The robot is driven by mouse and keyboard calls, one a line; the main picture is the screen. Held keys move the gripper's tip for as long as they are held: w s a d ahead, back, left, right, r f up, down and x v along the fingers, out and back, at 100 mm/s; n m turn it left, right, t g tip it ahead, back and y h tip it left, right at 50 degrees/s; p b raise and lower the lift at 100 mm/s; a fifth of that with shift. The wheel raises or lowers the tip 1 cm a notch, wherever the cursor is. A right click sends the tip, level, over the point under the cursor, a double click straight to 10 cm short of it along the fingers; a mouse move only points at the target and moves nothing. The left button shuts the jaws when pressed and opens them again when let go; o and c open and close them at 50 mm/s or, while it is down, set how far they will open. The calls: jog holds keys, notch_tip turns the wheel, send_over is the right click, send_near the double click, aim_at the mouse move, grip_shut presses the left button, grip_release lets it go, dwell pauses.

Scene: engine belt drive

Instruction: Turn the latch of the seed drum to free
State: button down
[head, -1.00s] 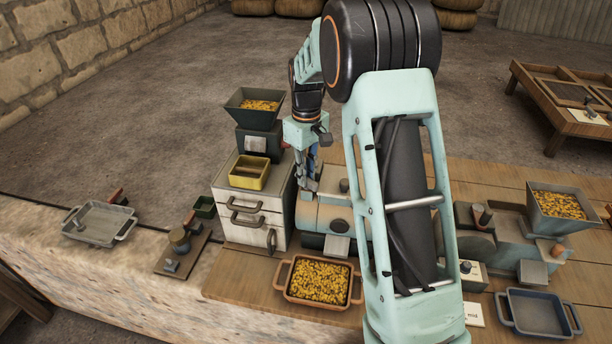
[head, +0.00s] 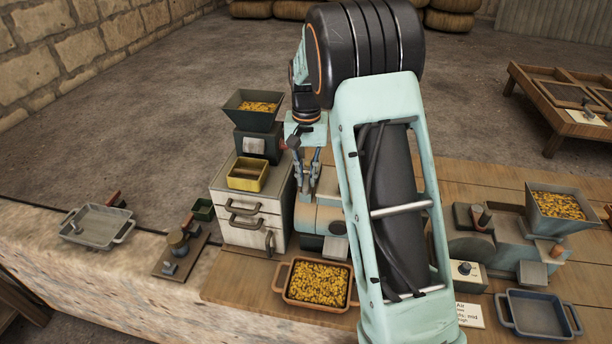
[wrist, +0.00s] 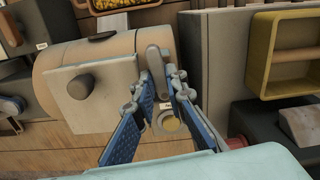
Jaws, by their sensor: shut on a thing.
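The seed drum (head: 308,216) is a tan and grey-blue cylinder beside the white drawer unit; it also fills the left of the wrist view (wrist: 55,75). A grey rounded lever, apparently the latch (wrist: 154,60), stands at the drum's end. My gripper (wrist: 163,78), with blue fingers, is shut on this lever, one fingertip on each side. In the head view my gripper (head: 307,190) points down at the drum's back left. The lever is hidden there, and my arm covers the drum's right part.
The white drawer unit (head: 248,222) stands close on the left, with a yellow box (head: 248,174) and a dark seed hopper (head: 252,112) on top. A seed-filled tray (head: 284,272) sits in front of the drum. A blue tray (head: 537,312) lies at the right.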

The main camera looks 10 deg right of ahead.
aim_at(307, 179)
jog(key=shift+m, duration=0.7)
jog(key=c, duration=1.9)
grip_release()
jog(key=shift+c, duration=0.2)
jog(key=shift+r, duration=0.15)
notch_tip(307, 179, up, 12)
